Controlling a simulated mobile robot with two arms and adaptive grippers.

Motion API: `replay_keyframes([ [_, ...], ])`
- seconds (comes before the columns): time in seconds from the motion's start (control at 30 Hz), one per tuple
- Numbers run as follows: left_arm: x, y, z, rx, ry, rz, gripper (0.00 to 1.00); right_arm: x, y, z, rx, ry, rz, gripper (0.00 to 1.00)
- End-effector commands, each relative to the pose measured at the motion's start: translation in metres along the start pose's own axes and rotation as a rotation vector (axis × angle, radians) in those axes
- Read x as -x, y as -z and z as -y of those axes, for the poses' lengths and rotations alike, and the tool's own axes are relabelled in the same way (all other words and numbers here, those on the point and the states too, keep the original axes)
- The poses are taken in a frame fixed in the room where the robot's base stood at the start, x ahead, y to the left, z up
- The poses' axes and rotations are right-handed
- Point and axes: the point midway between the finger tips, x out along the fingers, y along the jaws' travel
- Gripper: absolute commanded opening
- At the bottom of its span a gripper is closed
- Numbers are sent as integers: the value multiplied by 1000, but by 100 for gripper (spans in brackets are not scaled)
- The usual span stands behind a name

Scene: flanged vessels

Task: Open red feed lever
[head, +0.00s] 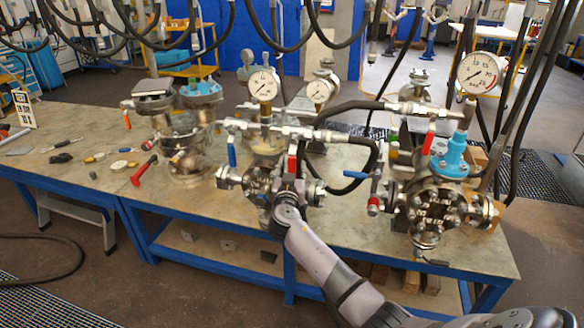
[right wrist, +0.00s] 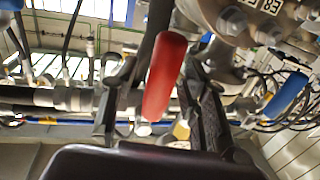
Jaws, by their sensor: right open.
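A red lever (head: 292,162) stands upright on the middle flanged vessel (head: 258,182). In the right wrist view the red lever (right wrist: 165,76) is large and slightly tilted, and shows between the two fingers. My right gripper (head: 289,186) is at the front of the middle vessel, just below the lever. Its fingers are open, one on each side of the lever, with gaps visible in the wrist view. The lever's pivot is hidden in both views. My left gripper is not in view.
A blue lever (head: 232,151) is left of the red one. The right vessel (head: 437,205) carries another red lever (head: 428,139). Hoses (head: 350,104) arch close above. Loose parts and a red-handled tool (head: 143,171) lie on the table's left side.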

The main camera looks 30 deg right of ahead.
Motion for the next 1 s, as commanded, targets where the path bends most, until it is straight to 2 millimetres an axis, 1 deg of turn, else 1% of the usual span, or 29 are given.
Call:
replay_keyframes([
  [0.13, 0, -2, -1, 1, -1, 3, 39, 0, 0, 0, 0, 0, 0, 41],
  [0.17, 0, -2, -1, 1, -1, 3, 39, 0, 0, 0, 0, 0, 0, 40],
  [0.77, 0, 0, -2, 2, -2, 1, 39, 0, 0, 0, 0, 0, 0, 0],
  [1.0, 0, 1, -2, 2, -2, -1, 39, 0, 0, 0, 0, 0, 0, 0],
])
